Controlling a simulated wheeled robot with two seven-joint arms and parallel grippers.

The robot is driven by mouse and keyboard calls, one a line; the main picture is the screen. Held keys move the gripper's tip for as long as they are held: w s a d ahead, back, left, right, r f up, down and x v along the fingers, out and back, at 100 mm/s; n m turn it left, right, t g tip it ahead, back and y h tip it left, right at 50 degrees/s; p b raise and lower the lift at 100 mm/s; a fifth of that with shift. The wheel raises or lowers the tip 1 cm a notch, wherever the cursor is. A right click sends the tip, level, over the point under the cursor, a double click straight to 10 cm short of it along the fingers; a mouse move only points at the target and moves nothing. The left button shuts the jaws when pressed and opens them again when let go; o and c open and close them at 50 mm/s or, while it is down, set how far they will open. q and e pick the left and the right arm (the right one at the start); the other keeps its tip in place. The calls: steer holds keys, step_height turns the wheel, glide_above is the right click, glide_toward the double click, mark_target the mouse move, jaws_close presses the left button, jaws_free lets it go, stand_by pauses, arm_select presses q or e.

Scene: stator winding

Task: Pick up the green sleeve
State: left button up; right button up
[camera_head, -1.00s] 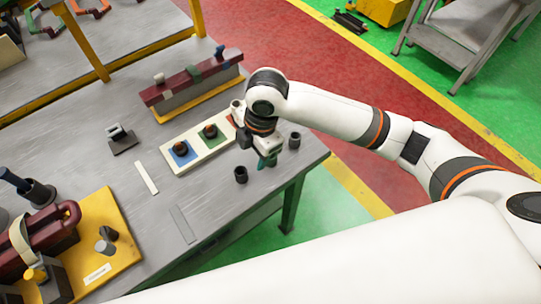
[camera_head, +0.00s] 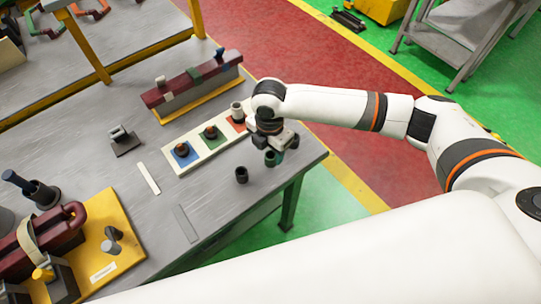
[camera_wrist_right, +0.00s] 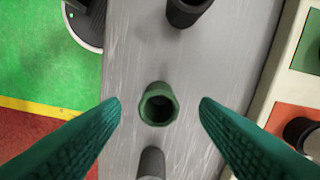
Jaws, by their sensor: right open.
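The green sleeve (camera_wrist_right: 158,104) is a short hollow cylinder standing upright on the grey table, seen from above in the right wrist view. In the head view the sleeve (camera_head: 270,158) stands near the table's right edge, partly covered by my gripper. My right gripper (camera_wrist_right: 160,106) is open, with one teal finger on each side of the sleeve in the picture and a gap to both. In the head view my right gripper (camera_head: 275,148) hangs over the sleeve. My left gripper is not in view.
A dark sleeve (camera_head: 241,175) stands left of the green one. In the wrist view a dark sleeve (camera_wrist_right: 187,10) and a grey one (camera_wrist_right: 151,163) stand on either side of it. A white tray (camera_head: 212,153) with coloured squares lies behind. The table edge is close.

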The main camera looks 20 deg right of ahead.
mark_target(271, 156)
steer(key=shift+d+f, duration=0.15)
steer(key=shift+f, duration=1.6)
steer(key=c, duration=1.1)
